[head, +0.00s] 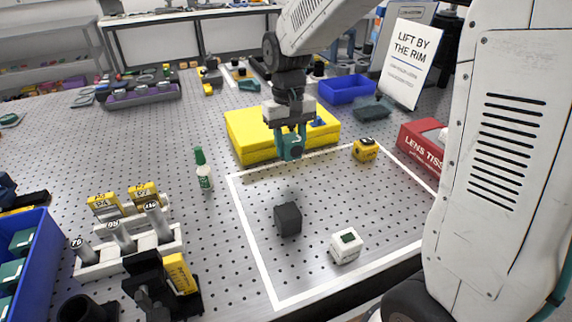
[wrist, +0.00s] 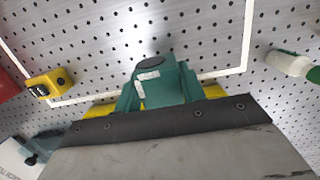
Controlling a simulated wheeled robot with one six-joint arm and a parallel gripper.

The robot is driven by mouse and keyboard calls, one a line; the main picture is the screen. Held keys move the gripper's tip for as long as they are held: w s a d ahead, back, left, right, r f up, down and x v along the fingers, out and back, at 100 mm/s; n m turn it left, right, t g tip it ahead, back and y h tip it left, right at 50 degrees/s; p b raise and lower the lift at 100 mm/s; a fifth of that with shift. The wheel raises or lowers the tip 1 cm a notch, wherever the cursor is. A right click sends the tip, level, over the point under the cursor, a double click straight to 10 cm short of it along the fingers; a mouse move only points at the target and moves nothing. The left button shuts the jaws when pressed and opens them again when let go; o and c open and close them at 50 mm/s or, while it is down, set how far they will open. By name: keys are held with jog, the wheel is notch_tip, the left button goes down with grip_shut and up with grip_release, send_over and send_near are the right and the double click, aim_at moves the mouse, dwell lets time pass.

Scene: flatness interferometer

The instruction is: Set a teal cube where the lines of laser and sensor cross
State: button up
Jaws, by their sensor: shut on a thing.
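My gripper (head: 290,140) is shut on a teal cube (head: 292,150) and holds it above the far left part of a white-outlined area, in front of a yellow case. The wrist view shows the cube (wrist: 160,82) between the fingers, with a dark round spot on one face. Inside the outline (head: 252,238) stand a black cube (head: 288,219), a white cube with a dark green top mark (head: 345,245) and a small yellow block (head: 365,149). I cannot tell which things are the laser and the sensor. More teal cubes (head: 12,272) lie in a blue bin at left.
A yellow case (head: 245,138) lies behind the outline. A green-capped bottle (head: 203,170) stands to its left. A rack with labelled posts (head: 128,248) and a black mount with a yellow block (head: 180,273) stand front left. A red tissue box (head: 420,148) is at right. The outline's middle is bare.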

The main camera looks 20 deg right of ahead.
aim_at(289, 136)
jog(key=shift+f, duration=3.05)
jog(key=shift+f, duration=0.1)
jog(key=o, duration=1.1)
jog(key=shift+o, duration=0.2)
jog(key=r, duration=0.4)
jog(key=w+r, duration=0.1)
jog(key=r, duration=0.7)
jog(key=shift+w+r, duration=0.15)
jog(key=s+d+r+t, duration=0.1)
jog(key=s, duration=1.2)
jog(key=s+d+r+t, duration=0.1)
jog(key=s+d, duration=0.1)
jog(key=s, duration=1.1)
jog(key=shift+s+r+t, duration=0.2)
jog(key=shift+r+t, duration=0.1)
jog(key=shift+r, duration=0.05)
